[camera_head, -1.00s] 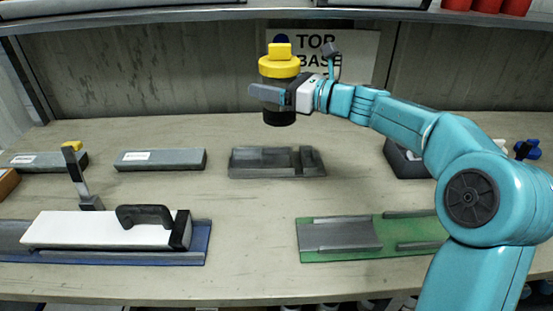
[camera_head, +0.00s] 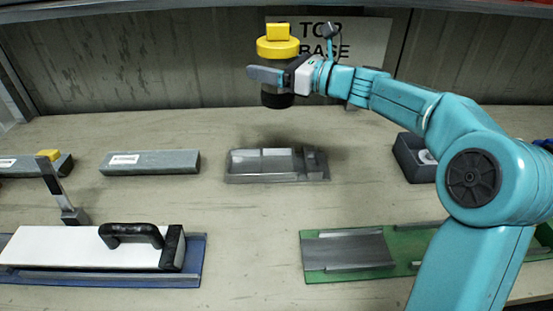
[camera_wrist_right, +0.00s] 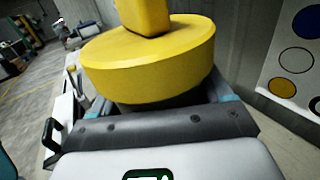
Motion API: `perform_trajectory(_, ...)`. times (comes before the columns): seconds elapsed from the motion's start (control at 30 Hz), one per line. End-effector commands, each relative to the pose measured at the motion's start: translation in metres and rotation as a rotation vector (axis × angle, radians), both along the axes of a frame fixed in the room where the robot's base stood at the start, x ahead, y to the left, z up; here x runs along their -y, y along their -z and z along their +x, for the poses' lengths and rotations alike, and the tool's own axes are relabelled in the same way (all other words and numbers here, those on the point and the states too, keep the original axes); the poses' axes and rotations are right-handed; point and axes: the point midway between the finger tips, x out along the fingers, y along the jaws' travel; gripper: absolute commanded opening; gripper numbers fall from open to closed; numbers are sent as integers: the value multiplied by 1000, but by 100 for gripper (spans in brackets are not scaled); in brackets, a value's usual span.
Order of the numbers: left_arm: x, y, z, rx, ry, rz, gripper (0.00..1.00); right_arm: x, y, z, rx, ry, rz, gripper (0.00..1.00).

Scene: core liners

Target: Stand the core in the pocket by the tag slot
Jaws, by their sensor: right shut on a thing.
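My right gripper (camera_head: 282,76) is shut on the core (camera_head: 278,46), a black cylinder with a yellow cap and a yellow block on top. The core is upright, held above the bench and in front of the back wall. In the right wrist view its yellow cap (camera_wrist_right: 150,62) fills the upper middle, with the dark body between the fingers. Below it on the bench is a grey holder (camera_head: 277,177) with compartments. I cannot tell which compartment is the pocket or the tag slot. My left gripper is not in view.
A blue base (camera_head: 190,275) with a white, black-handled box (camera_head: 80,247) lies front left, a green base (camera_head: 318,268) front right. Grey bars (camera_head: 150,162) lie back left. A dark box (camera_head: 410,160) stands right, behind my arm. A sign (camera_head: 365,40) hangs at the back.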

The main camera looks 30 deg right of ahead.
Motion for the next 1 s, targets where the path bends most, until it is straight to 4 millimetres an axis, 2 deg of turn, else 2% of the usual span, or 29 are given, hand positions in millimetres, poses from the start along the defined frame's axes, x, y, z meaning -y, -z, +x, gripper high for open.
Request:
perform_trajectory(0.07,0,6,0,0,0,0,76,0,12,-1,0,0,1,0)
perform_trajectory(0.4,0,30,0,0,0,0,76,-1,103,-3,-2,0,4,0)
perform_trajectory(0.5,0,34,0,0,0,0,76,-1,123,-3,0,1,2,0)
perform_trajectory(0.77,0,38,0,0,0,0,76,0,147,-1,2,0,1,0)
perform_trajectory(1.0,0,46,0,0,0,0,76,0,189,0,0,0,2,0)
